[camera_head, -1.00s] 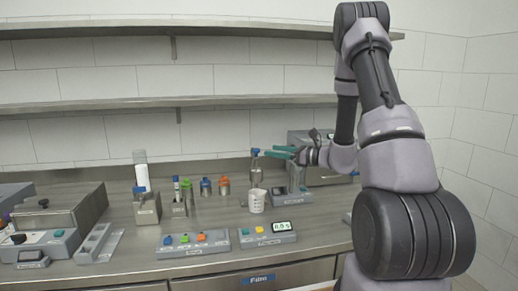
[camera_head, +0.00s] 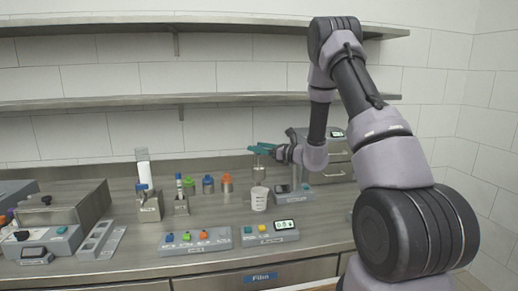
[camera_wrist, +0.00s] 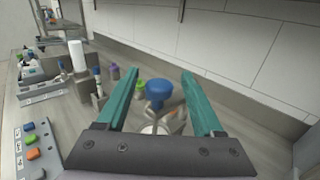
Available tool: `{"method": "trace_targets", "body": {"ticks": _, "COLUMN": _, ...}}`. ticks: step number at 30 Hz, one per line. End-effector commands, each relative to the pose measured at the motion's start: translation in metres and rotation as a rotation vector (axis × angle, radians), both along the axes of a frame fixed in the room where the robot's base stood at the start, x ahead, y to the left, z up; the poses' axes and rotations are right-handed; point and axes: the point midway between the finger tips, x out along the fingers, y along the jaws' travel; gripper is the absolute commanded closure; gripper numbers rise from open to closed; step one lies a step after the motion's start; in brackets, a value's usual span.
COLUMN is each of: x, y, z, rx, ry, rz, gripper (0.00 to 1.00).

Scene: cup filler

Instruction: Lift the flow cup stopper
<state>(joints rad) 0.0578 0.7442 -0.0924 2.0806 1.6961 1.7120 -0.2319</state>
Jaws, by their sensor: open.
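The stopper's blue knob (camera_wrist: 158,90) shows in the wrist view between my two teal fingers, with space on both sides. My gripper (camera_wrist: 159,73) is open and empty around it in that picture. In the head view my gripper (camera_head: 255,147) is at the top of the flow cup (camera_head: 259,173), and the knob is hidden behind the fingers there. A white measuring beaker (camera_head: 258,199) stands below the cup on the counter. The stopper's lower part is blurred and hard to make out.
Small containers with green, blue and orange lids (camera_head: 208,184) stand to the left. A button panel (camera_head: 196,240) and a display unit (camera_head: 270,232) lie in front. A drawer cabinet (camera_head: 338,157) is behind to the right. A shelf (camera_head: 120,102) runs above.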

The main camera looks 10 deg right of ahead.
Motion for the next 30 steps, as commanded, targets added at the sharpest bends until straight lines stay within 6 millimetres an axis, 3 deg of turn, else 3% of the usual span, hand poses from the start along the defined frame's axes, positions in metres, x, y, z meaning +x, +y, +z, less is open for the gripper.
{"method": "trace_targets", "body": {"ticks": 7, "x": 0.0004, "y": 0.0004, "z": -0.0001, "rx": 0.000, "ry": 0.000, "rz": 0.000, "gripper": 0.31}}
{"method": "trace_targets", "body": {"ticks": 12, "x": 0.0003, "y": 0.0003, "z": -0.0001, "rx": 0.000, "ry": 0.000, "rz": 0.000, "gripper": 0.96}}
{"method": "trace_targets", "body": {"ticks": 13, "x": 0.0003, "y": 0.0003, "z": -0.0001, "rx": 0.000, "ry": 0.000, "rz": 0.000, "gripper": 1.00}}
{"method": "trace_targets", "body": {"ticks": 30, "x": 0.0001, "y": 0.0000, "z": -0.0002, "rx": -0.001, "ry": 0.001, "rz": 0.000, "gripper": 1.00}}
